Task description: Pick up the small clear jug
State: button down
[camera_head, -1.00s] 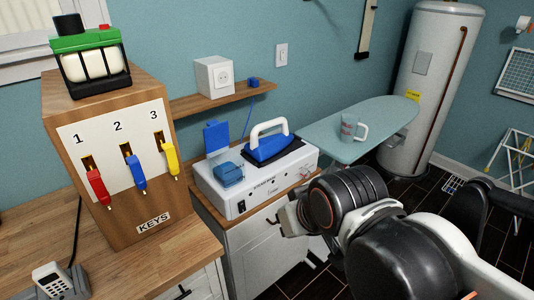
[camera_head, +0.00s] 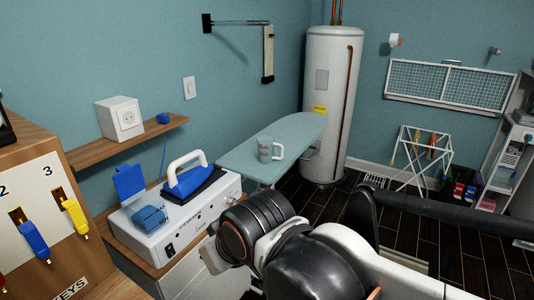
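The small clear jug (camera_head: 265,150) stands upright on the pale blue ironing board (camera_head: 305,128), with its handle on the right side. It has faint reddish markings on its wall. My arm reaches in from the lower right, in front of the steam station. The end of my arm, with my gripper (camera_head: 212,258), is at the lower middle, nearer to me than the jug and well apart from it. The gripper's fingers are mostly hidden behind my arm, so its opening does not show.
A blue and white iron (camera_head: 190,178) rests on the white steam station (camera_head: 160,238), left of the board. A wall shelf (camera_head: 130,143) bears a white socket box (camera_head: 119,118). A white water heater (camera_head: 328,110) stands behind the board. The dark floor (camera_head: 400,222) to the right is mostly clear.

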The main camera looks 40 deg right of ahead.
aim_at(265, 145)
jog(key=l+z, duration=0.15)
jog(key=l, duration=0.3)
jog(key=i+l+z, duration=0.15)
jog(key=l, duration=0.3)
jog(key=l+z, duration=0.15)
jog(key=l, duration=0.3)
jog(key=i+l+z, duration=0.15)
jog(key=l, duration=0.25)
jog(key=i+l+z, duration=0.15)
jog(key=l, duration=0.25)
jog(key=i+l+z, duration=0.15)
jog(key=l, duration=0.25)
jog(key=i+l+z, duration=0.15)
jog(key=i+l, duration=0.1)
jog(key=l, duration=0.1)
